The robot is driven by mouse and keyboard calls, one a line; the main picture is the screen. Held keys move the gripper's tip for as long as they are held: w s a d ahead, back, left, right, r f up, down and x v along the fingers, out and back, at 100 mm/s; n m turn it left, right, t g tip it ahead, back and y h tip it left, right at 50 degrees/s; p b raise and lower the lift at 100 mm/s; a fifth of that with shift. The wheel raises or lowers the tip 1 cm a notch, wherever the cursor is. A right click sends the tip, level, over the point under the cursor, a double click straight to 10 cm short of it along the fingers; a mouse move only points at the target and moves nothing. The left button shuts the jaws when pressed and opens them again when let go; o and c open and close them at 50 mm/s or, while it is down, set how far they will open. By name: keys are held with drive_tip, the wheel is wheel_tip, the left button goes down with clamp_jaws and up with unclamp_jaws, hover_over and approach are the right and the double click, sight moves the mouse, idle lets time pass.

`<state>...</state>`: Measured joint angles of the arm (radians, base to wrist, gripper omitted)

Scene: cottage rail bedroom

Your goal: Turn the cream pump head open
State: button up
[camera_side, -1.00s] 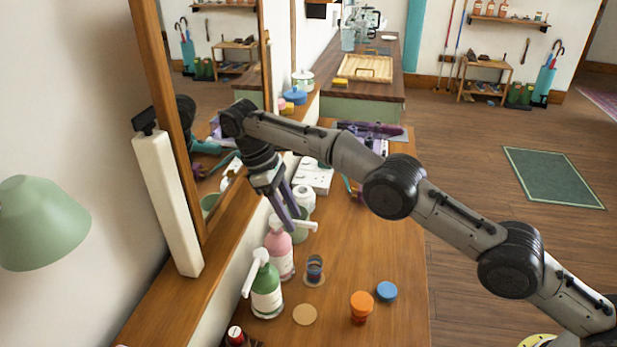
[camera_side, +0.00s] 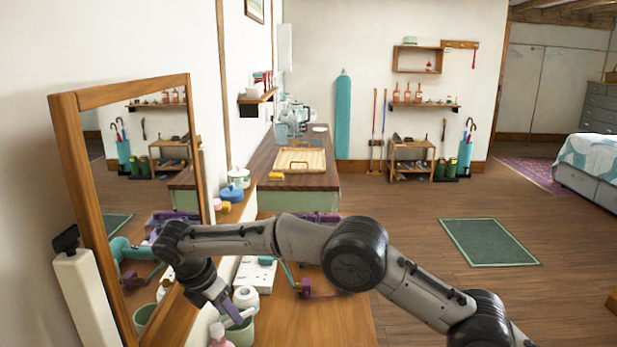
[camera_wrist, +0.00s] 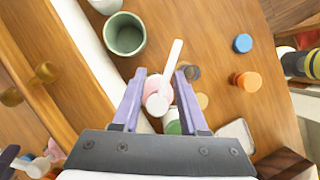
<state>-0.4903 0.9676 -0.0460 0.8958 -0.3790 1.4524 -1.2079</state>
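A pink pump bottle (camera_wrist: 152,86) with a white pump head (camera_wrist: 159,105) lies between my fingers in the wrist view. The head's long white spout (camera_wrist: 175,58) points up and slightly right there. My gripper (camera_wrist: 161,74) is open, one finger on each side of the head; I cannot tell whether either touches it. In the side view my gripper (camera_side: 233,317) points down by the pink bottle (camera_side: 220,338), which the frame's bottom edge cuts off. A green bottle (camera_wrist: 172,127) is partly hidden beyond the head in the wrist view.
A mint cup (camera_wrist: 125,35) stands close to the pink bottle. A dark glass (camera_wrist: 192,72), a blue lid (camera_wrist: 242,43) and an orange-lidded jar (camera_wrist: 246,81) stand right of it. The framed mirror (camera_side: 66,140) rises beside my wrist.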

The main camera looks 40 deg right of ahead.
drive_tip(key=s+a+r+n+t+y, duration=0.1)
drive_tip(key=a+r+n, duration=0.15)
drive_tip(key=r, duration=0.45)
drive_tip(key=s+a+r+n+t, duration=0.1)
drive_tip(key=a+r+n+t, duration=0.1)
drive_tip(key=r+n, duration=0.35)
drive_tip(key=s+d+r+m, duration=0.3)
drive_tip(key=s+d+r, duration=0.1)
drive_tip(key=d+r, duration=0.4)
drive_tip(key=s+d+r+m+y, duration=0.1)
drive_tip(key=s+d+r, duration=0.3)
drive_tip(key=d+r, duration=0.4)
drive_tip(key=shift+s+d+m+t, duration=0.4)
drive_tip(key=shift+d+m, duration=0.15)
drive_tip(key=shift+m, duration=0.35)
